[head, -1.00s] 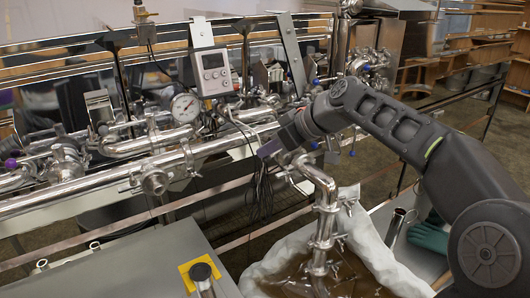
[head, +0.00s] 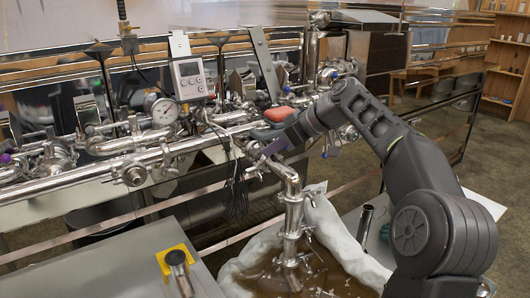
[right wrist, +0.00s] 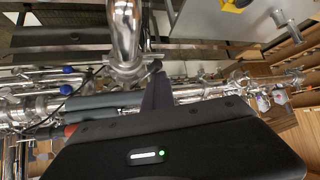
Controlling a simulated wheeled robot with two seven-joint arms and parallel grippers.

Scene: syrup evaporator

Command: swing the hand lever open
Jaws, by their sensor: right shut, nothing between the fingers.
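My right gripper (head: 272,148) comes in from the right in the head view. Its fingers are shut and empty, beside the upper bend of the steel outlet pipe (head: 292,185). Small blue knobs (right wrist: 67,97) on the pipework show at the left there. A purple-knobbed lever (head: 6,159) shows at the far left in the head view. I cannot tell which handle is the hand lever; the arm hides part of the pipework. My left gripper is out of view.
A dial gauge (head: 164,111) and a display box (head: 190,78) stand left. Below are a lined container of brown liquid (head: 262,281) and a grey table (head: 110,270).

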